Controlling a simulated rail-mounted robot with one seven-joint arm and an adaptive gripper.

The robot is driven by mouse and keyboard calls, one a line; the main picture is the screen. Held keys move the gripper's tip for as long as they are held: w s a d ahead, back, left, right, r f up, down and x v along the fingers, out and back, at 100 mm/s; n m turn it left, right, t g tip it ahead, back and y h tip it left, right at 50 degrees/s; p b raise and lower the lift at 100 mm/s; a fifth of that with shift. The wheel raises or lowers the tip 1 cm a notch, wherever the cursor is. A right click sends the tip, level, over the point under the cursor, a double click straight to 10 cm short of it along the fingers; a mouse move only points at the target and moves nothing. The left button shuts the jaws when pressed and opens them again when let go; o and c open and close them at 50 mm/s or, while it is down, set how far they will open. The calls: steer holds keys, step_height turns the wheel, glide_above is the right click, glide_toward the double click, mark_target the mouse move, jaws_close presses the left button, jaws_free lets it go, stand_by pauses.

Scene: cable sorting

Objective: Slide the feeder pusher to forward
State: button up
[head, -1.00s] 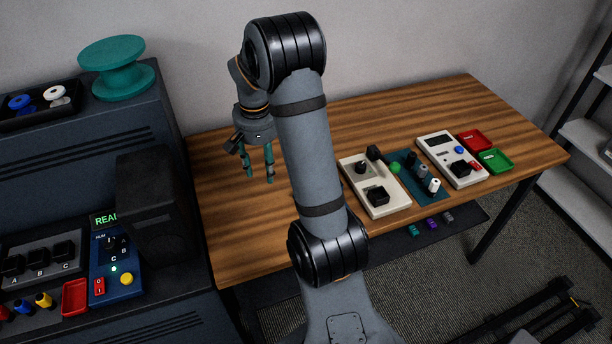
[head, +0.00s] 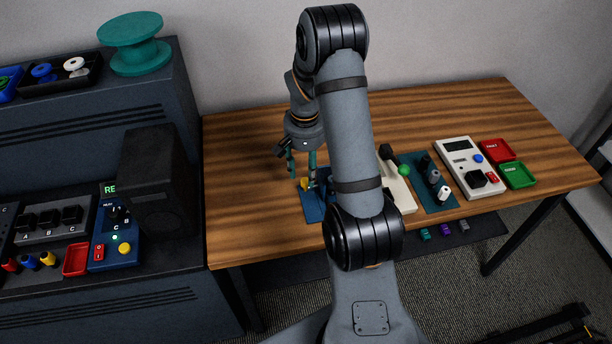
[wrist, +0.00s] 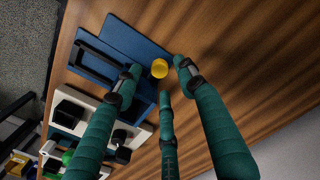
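A blue feeder fixture (head: 312,211) lies on the wooden table, partly hidden behind my arm in the head view. In the wrist view its flat blue base (wrist: 125,42) carries a dark raised frame (wrist: 90,62). A yellow knob (head: 304,184) stands on it, seemingly the pusher's handle; it also shows in the wrist view (wrist: 159,68). My gripper (head: 302,175) points down over the fixture with its green fingers spread. In the wrist view the open fingertips (wrist: 158,80) are around the knob, with no clear contact. The pusher's track is not clearly visible.
Right of my arm are a beige panel (head: 403,196) with a green ball, a teal board (head: 425,178) with cylinders, and a beige device (head: 455,151). Red (head: 497,150) and green (head: 518,175) trays are beyond. The table's left and back are clear.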

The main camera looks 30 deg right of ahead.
mark_target(306, 181)
steer(key=shift+f, duration=1.5)
steer(key=shift+c, duration=0.7)
steer(key=c, duration=0.8)
jaws_close()
